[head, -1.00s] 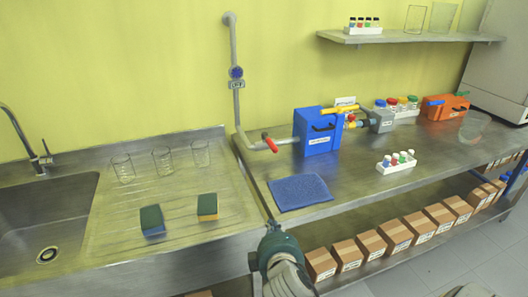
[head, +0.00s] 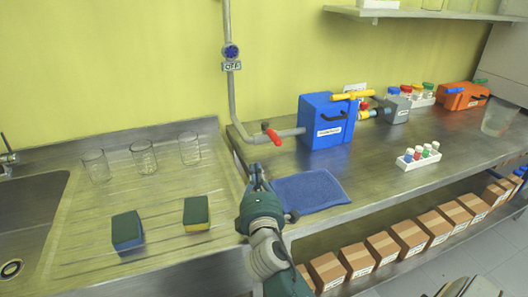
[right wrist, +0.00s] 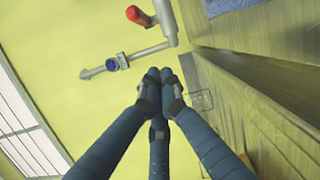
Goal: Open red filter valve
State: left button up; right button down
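A red valve handle (head: 272,136) sits on the grey pipe left of the blue filter box (head: 327,122). It also shows at the top of the right wrist view (right wrist: 138,15). My right gripper (head: 257,172) is below and slightly left of the red handle, near the counter's front and apart from the handle. In the right wrist view its dark fingers (right wrist: 160,78) have their tips close together, with nothing between them. A small red part (head: 364,105) also shows on the fittings right of the blue box. My left gripper is not in view.
A blue cloth (head: 308,191) lies right of my gripper. A vertical pipe (head: 231,95) carries a round blue knob and an OFF sign. Two sponges (head: 127,232) and three beakers (head: 143,157) stand on the drainboard. A white vial rack (head: 418,156) stands on the counter.

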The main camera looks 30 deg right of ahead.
aim_at(271, 134)
jog(key=p+x, duration=0.1)
jog(key=x, duration=0.8)
jog(key=shift+d+r, duration=0.1)
jog(key=d+p, duration=0.1)
jog(key=d, duration=0.1)
jog(key=d+p, duration=0.1)
jog(key=d, duration=0.1)
jog(key=shift+r, duration=0.25)
jog(key=shift+s+d, duration=0.1)
jog(key=shift+d, duration=0.05)
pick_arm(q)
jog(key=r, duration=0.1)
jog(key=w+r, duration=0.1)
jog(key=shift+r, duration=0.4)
pick_arm(e)
jog(key=shift+f, duration=0.1)
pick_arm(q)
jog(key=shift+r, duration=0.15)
pick_arm(e)
jog(key=shift+d, duration=0.1)
